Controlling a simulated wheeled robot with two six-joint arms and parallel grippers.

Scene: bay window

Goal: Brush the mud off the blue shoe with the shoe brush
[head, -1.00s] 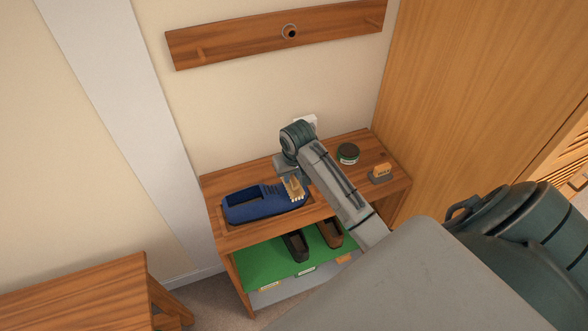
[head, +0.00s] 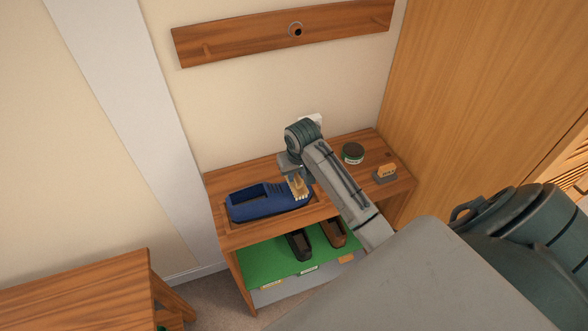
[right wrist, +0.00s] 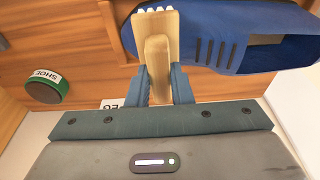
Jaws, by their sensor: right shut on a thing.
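The blue shoe (head: 262,203) lies on the top of the wooden rack, its toe toward the right, and it fills the top of the right wrist view (right wrist: 225,35). My right gripper (head: 297,179) is shut on the handle of the shoe brush (head: 300,187). The brush's pale wooden body shows between the fingers in the right wrist view (right wrist: 157,45), with white bristles at its far edge. The brush is at the toe end of the shoe; I cannot tell if the bristles touch it. No mud is clearly visible. My left gripper is not in view.
A round tin (head: 353,153) and a small block-like item in a holder (head: 386,172) stand on the rack top (head: 240,237) at right. A dark shoe (head: 299,244) and a brown shoe (head: 333,233) sit on the green shelf below. A wooden bench (head: 75,295) is at left.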

